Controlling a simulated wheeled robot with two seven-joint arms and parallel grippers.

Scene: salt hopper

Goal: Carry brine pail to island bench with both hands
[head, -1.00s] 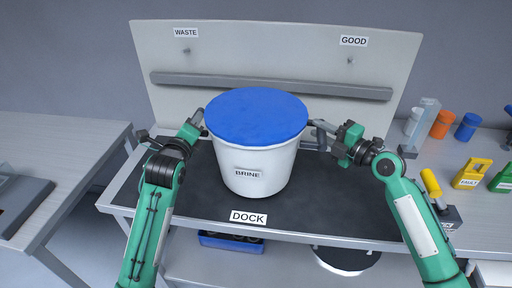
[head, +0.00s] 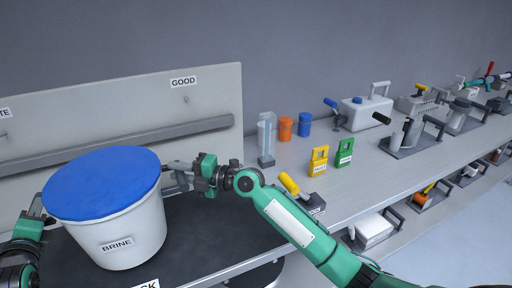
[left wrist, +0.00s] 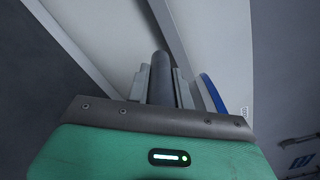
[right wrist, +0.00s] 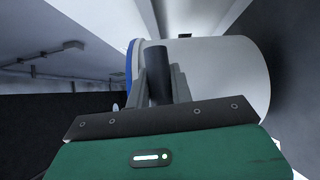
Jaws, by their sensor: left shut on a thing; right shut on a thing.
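The white brine pail (head: 118,235) with a blue lid (head: 103,182) is upright at the left of the head view, over the dark dock mat (head: 195,235). I cannot tell whether its base touches the mat. My left gripper (head: 38,212) is shut on the pail's left handle, partly hidden at the picture's edge; the dark handle bar (left wrist: 161,80) stands between its fingers in the left wrist view. My right gripper (head: 182,173) is shut on the right handle, whose bar (right wrist: 156,75) shows in the right wrist view. I cannot make out the island bench.
A backboard (head: 205,115) stands behind the pail. On the right a long counter (head: 370,175) holds a clear column (head: 266,138), orange (head: 285,128) and blue (head: 305,124) jars, yellow (head: 318,160) and green (head: 344,152) tags, and a white jug (head: 366,112). Open floor shows at lower right.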

